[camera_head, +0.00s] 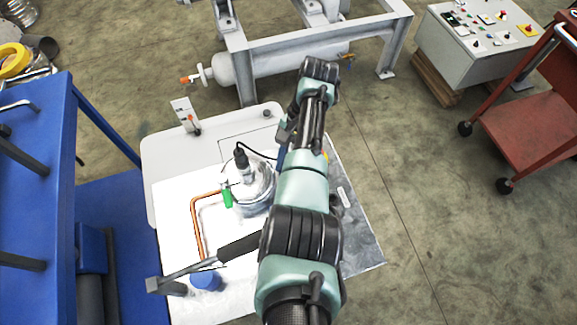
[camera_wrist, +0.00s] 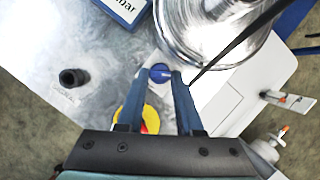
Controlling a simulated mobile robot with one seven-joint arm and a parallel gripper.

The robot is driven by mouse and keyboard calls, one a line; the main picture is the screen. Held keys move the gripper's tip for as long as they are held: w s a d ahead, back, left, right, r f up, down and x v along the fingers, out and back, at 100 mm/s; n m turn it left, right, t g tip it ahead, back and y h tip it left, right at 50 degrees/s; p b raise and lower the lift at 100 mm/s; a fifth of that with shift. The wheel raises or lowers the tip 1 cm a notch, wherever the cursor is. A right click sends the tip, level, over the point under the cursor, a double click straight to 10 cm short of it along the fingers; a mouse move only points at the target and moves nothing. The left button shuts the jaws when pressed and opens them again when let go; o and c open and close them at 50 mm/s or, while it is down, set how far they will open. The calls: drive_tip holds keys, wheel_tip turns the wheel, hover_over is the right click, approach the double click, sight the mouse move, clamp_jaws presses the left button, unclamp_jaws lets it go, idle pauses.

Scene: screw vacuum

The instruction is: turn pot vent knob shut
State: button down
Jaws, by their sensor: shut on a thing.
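The silver pot (camera_head: 258,192) stands on the white-topped bench left of my arm in the head view. In the wrist view, part of the pot (camera_wrist: 207,28) fills the top right. A small round blue knob (camera_wrist: 161,73) sits at the pot's lower left edge, between the tips of my gripper (camera_wrist: 160,76). The two blue fingers are closed against the knob's sides. In the head view my arm hides the knob and the fingertips.
A yellow part with a red centre (camera_wrist: 150,120) lies beneath my fingers. A black knob (camera_wrist: 73,77) and a blue-edged gauge box (camera_wrist: 122,8) are to the left. A copper pipe (camera_head: 194,220) and green handle (camera_head: 227,197) are left of the pot. A dark cable crosses the pot.

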drive_tip(key=shift+w+n+h+b, duration=0.1)
drive_tip(key=shift+n+h+b, duration=0.3)
drive_tip(key=shift+n, duration=0.7)
drive_tip(key=c, duration=0.6)
unclamp_jaws()
drive_tip(key=shift+a, duration=0.1)
drive_tip(key=shift+o, duration=0.2)
drive_tip(key=shift+g, duration=0.3)
